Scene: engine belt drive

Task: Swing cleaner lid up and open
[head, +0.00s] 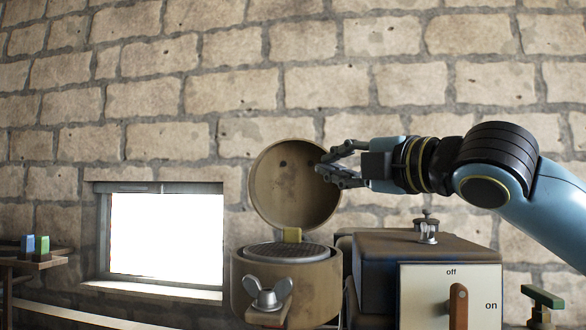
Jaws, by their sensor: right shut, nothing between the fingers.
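The cleaner lid (292,190), a round tan cap, stands swung up with its hollow inside facing me. Below it is the cleaner body (242,295), a tan drum with a dark mesh top (290,252) exposed and a small yellow block (292,235) at its back edge. A grey wing nut (268,296) sits at the drum's front. My right gripper (325,172) is shut and empty at the lid's right rim, overlapping it in the picture; I cannot tell whether it touches. My left gripper is out of view.
Right of the cleaner stands a dark box (400,247) with a metal fitting (427,227) on top. A white on/off panel (425,298) has a brown lever (458,306). A bright window (165,233) and a shelf with small blocks (42,248) are left. A stone wall closes the back.

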